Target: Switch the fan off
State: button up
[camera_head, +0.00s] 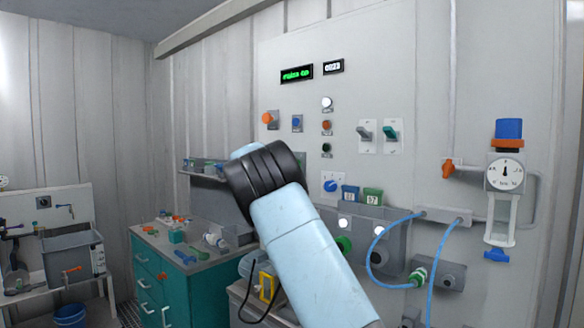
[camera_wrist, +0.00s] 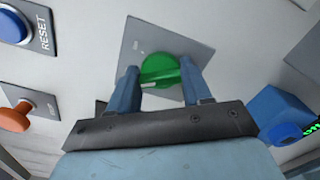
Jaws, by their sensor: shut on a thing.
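In the wrist view a round green knob (camera_wrist: 158,71) with a pale bar across its face sits on a grey plate (camera_wrist: 187,48). The bar lies nearly level, tilted slightly. The small marks on the plate are too blurred to read. My gripper (camera_wrist: 160,82) has one blue finger on each side of the knob and is shut on it. In the head view my own arm hides the gripper and the knob between its fingers. No label in view clearly names the fan.
A blue RESET button (camera_wrist: 14,26) and an orange knob (camera_wrist: 14,118) are left of the gripper; a blue block (camera_wrist: 275,112) is right. In the head view, toggle switches (camera_head: 378,133), a gauge (camera_head: 505,174) and a blue hose (camera_head: 371,262) are right of my arm.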

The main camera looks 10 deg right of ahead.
jog(key=shift+a+f, duration=0.1)
jog(key=shift+f, duration=0.3)
jog(key=o, duration=0.8)
jog(key=shift+w, duration=0.1)
jog(key=shift+o, duration=1.3)
jog(key=shift+r, duration=0.25)
jog(key=v, duration=1.3)
jog(key=shift+s+a, duration=0.25)
jog(key=shift+a, duration=0.05)
jog(key=shift+f, duration=0.15)
